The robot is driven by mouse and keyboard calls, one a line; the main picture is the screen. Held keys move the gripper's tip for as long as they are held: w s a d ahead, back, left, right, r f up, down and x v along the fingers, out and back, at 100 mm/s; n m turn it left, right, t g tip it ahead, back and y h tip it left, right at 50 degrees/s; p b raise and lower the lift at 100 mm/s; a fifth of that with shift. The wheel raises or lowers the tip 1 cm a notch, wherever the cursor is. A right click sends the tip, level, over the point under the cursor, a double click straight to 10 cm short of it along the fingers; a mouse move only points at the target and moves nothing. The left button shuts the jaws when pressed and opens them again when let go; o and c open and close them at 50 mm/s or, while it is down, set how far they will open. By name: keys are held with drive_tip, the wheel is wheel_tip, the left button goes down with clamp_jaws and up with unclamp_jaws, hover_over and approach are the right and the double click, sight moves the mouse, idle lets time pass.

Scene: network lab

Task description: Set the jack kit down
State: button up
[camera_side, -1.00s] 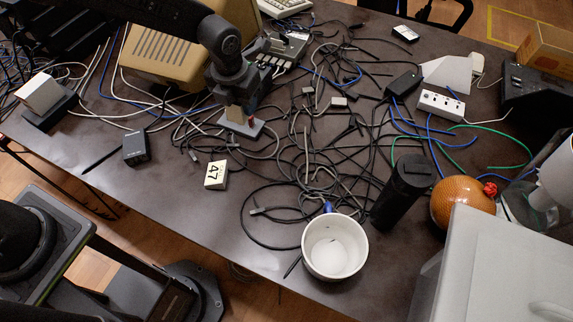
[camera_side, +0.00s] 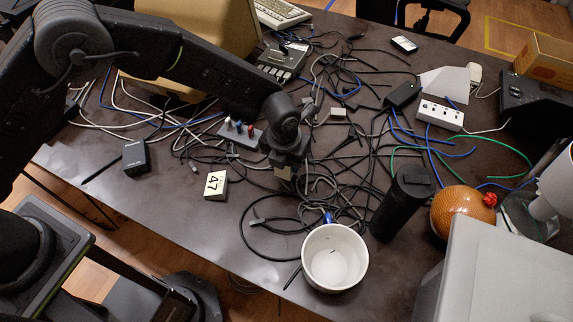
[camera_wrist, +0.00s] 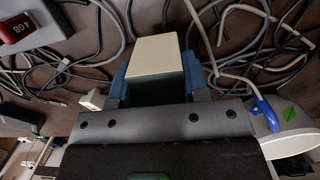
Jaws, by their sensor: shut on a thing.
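The jack kit seems to be the small cream block (camera_wrist: 155,54) between my gripper's fingers in the wrist view. In the side view its lower part (camera_side: 284,173) shows under my gripper (camera_side: 285,160), low over the tangle of cables right of the table's middle. My gripper (camera_wrist: 155,82) is shut on it, with one finger along each side. Whether the block touches the cables or table below cannot be told.
A grey plate with coloured pegs (camera_side: 242,134) stands just left of my gripper. Loose cables (camera_side: 262,215) cover much of the table here.

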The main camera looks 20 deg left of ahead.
sight(287, 167)
drive_tip(key=shift+f, duration=1.45)
drive_tip(key=shift+f, duration=0.1)
drive_tip(key=o, duration=1)
drive_tip(key=r, duration=0.4)
drive_tip(key=s+r, duration=0.1)
drive_tip(key=r, duration=0.7)
drive_tip(key=shift+s, duration=0.25)
